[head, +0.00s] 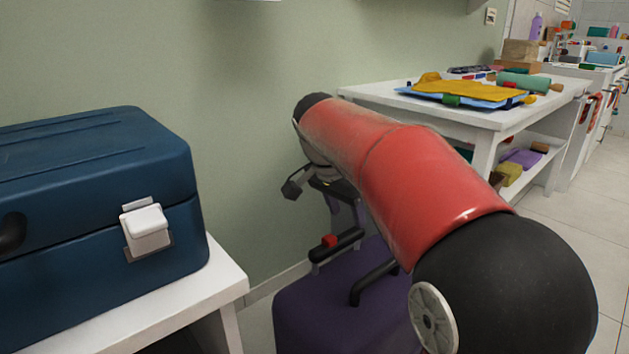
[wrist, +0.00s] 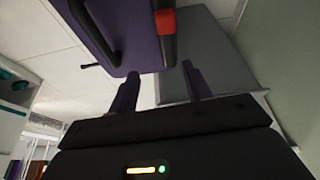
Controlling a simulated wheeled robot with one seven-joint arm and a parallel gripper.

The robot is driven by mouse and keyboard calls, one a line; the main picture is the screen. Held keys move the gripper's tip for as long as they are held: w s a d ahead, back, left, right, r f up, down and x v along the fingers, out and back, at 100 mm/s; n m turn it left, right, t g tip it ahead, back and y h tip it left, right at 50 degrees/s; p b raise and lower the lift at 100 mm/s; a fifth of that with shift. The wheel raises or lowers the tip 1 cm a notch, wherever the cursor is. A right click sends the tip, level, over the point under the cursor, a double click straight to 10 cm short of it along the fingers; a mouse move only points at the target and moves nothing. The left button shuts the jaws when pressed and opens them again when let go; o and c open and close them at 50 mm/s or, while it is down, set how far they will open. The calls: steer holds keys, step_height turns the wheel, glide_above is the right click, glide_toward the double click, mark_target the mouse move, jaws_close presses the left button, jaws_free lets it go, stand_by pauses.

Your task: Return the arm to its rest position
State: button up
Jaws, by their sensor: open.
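My arm reaches forward and left across the head view, and my gripper (head: 345,205) hangs near its far end, above a purple suitcase (head: 310,308). The wrist view shows the two fingers of my gripper (wrist: 160,72) apart, with nothing visibly clamped between them. A black handle bar with a red button (head: 330,241) rises above the suitcase, just below the gripper. In the wrist view the black and red bar (wrist: 165,22) lies beyond the fingertips, beside the purple suitcase body (wrist: 120,40). I cannot tell how far the fingertips are from the bar.
A blue case with a white latch (head: 95,180) sits on a white table (head: 190,300) at left. A white shelf table (head: 385,92) with folded cloths (head: 460,90) stands behind my arm at right. A green wall (head: 240,120) is close behind. Tiled floor (head: 590,220) is open at right.

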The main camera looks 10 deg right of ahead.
steer(key=s+d+r+n+t+y+p, duration=0.1)
steer(key=s+r+n+p, duration=0.15)
steer(key=s, duration=0.45)
steer(key=s+d+r+n+y+p, duration=0.1)
steer(key=s+d+n+p, duration=0.15)
steer(key=s, duration=0.55)
steer(key=s+a+f+n+t+y+p, duration=0.1)
steer(key=s+f+n+t+p, duration=0.1)
steer(key=s, duration=0.8)
step_height(320, 180, down, 3)
steer(key=n+p, duration=0.1)
steer(key=n, duration=0.2)
steer(key=shift+s+r, duration=0.15)
steer(key=shift+s, duration=0.1)
